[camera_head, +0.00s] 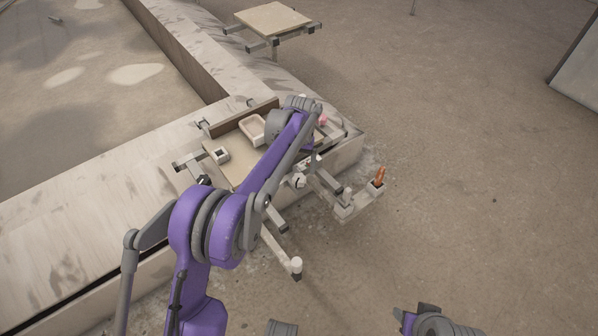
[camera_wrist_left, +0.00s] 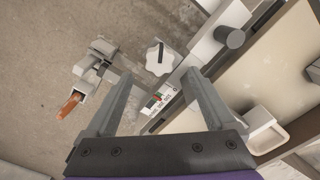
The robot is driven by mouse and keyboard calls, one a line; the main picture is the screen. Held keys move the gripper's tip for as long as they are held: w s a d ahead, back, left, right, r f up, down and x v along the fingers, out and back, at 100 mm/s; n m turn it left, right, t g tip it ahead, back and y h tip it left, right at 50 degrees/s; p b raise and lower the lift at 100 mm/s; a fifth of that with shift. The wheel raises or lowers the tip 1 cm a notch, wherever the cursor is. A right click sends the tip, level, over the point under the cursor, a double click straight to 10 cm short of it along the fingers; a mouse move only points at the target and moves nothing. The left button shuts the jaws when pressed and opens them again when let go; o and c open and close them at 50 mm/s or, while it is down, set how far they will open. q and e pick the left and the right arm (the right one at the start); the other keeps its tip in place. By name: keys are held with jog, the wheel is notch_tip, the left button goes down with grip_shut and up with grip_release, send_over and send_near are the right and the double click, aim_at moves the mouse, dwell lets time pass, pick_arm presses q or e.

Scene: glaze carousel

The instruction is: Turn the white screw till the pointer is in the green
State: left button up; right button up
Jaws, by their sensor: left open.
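The white screw (camera_wrist_left: 159,59) is a lobed knob with a dark line on its top, in the upper middle of the left wrist view. In the head view a small white knob (camera_head: 299,181) shows beside my left arm. My left gripper (camera_wrist_left: 158,74) is open, with one finger on each side of the screw as seen from the wrist; I cannot tell the height gap. Nothing is between its fingers that I can see held. A small scale with red and green (camera_wrist_left: 154,101) lies below the screw; the pointer's position is too small to read.
An orange piece (camera_head: 379,175) stands in a holder right of the fixture and shows left of the fingers in the wrist view (camera_wrist_left: 70,105). A grey peg (camera_wrist_left: 230,37) and a white tray (camera_wrist_left: 264,130) are to the right. Open floor lies right of the fixture.

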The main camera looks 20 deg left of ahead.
aim_at(299, 177)
pick_arm(q)
notch_tip(299, 177, up, 6)
jog(key=p, duration=0.1)
dwell(0.4)
